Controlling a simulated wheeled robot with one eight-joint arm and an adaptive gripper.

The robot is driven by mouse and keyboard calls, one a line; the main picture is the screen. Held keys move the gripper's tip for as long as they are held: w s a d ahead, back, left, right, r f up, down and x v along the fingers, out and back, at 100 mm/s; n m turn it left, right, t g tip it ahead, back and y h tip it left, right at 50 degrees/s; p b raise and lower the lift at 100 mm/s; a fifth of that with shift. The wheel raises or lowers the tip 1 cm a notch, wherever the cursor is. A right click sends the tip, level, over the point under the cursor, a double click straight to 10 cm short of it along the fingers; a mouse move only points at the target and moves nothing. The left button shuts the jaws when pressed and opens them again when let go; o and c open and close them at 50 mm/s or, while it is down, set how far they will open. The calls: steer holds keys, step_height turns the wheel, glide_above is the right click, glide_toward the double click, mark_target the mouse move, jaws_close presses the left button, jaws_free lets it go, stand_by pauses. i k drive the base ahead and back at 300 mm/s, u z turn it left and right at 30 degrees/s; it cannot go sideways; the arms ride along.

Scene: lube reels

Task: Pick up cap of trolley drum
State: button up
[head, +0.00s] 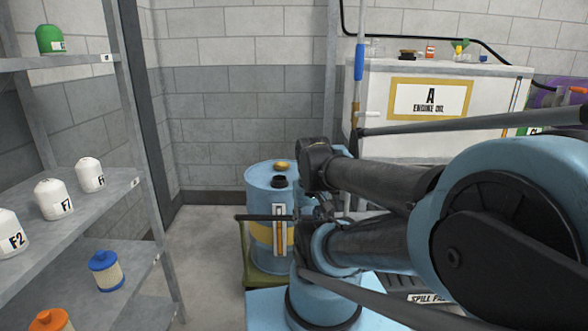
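A blue drum (260,201) with a yellow band stands upright on a low yellow-green trolley (245,262) in the middle of the head view. A small yellow-brown cap (281,166) is on the drum's top, toward the back. A black round fitting (279,182) stands up from the top in front of it; I cannot tell whether it is open. My arm reaches in from the right, its dark wrist just right of the drum. My gripper (324,208) seems to be the small dark shape below the wrist, partly hidden by arm links. Its fingers are unclear.
A metal shelf (75,205) with white, blue-capped and orange-capped containers stands at the left. A white tank (385,85) labelled A ENGINE OIL is behind the arm at the right. Bare floor (205,250) lies between shelf and drum.

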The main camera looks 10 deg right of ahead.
mark_target(281, 165)
steer(key=z, duration=0.1)
steer(key=i, duration=1)
steer(key=u, duration=0.05)
